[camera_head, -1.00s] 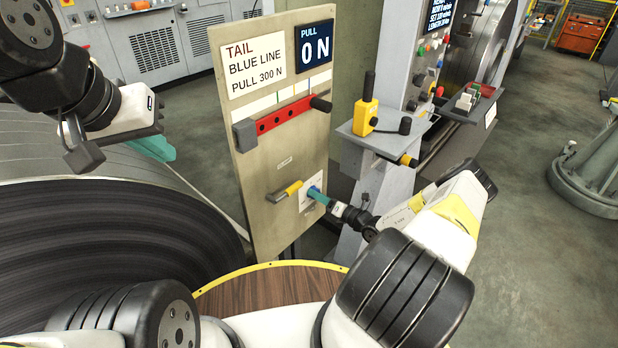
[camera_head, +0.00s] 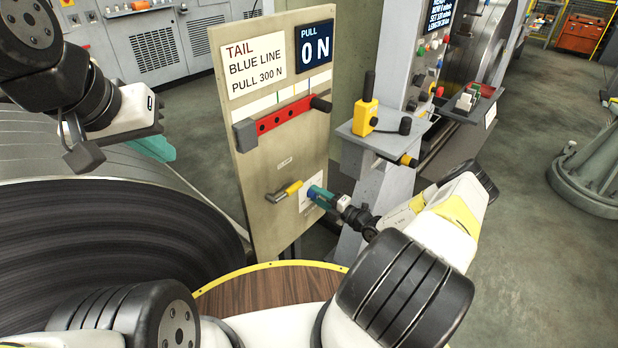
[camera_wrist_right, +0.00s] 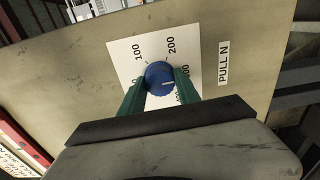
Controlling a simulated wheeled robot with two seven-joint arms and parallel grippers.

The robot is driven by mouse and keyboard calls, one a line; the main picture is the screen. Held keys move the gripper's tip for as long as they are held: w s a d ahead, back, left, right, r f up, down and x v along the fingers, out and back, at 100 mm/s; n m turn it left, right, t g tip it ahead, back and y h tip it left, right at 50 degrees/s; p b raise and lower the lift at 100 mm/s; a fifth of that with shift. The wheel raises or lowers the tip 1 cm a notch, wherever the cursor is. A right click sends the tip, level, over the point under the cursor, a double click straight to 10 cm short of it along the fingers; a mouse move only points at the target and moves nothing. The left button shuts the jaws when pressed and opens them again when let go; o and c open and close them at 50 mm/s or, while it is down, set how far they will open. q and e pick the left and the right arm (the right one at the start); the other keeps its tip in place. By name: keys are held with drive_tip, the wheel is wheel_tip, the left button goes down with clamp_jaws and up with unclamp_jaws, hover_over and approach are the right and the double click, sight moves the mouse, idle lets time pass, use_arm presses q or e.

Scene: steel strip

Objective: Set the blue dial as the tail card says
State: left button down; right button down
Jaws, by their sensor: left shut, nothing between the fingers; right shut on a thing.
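The tail card (camera_head: 253,68) on the upright panel reads "TAIL, BLUE LINE, PULL 300 N". The blue dial (camera_wrist_right: 158,75) sits on a white scale plate (camera_wrist_right: 125,48) marked 100 and 200, with other numbers partly covered; a label beside it reads "PULL N". My right gripper (camera_head: 317,194) is shut on the dial, its green fingers on either side in the right wrist view. The dial's white mark points right in that view; the number it meets is partly hidden by a finger. My left gripper (camera_head: 155,149) is shut and empty, over the large coil.
A dark display (camera_head: 315,46) reads "PULL 0 N". A red bar (camera_head: 284,117) with a black knob crosses the panel. A yellow-handled lever (camera_head: 290,190) is left of the dial.

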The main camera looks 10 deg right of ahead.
drive_tip(key=shift+d, duration=0.1)
idle(0.5)
drive_tip(key=c, duration=0.9)
unclamp_jaws()
drive_tip(key=v, duration=0.7)
drive_tip(key=shift+s+d, duration=0.25)
drive_tip(key=shift+s, duration=0.05)
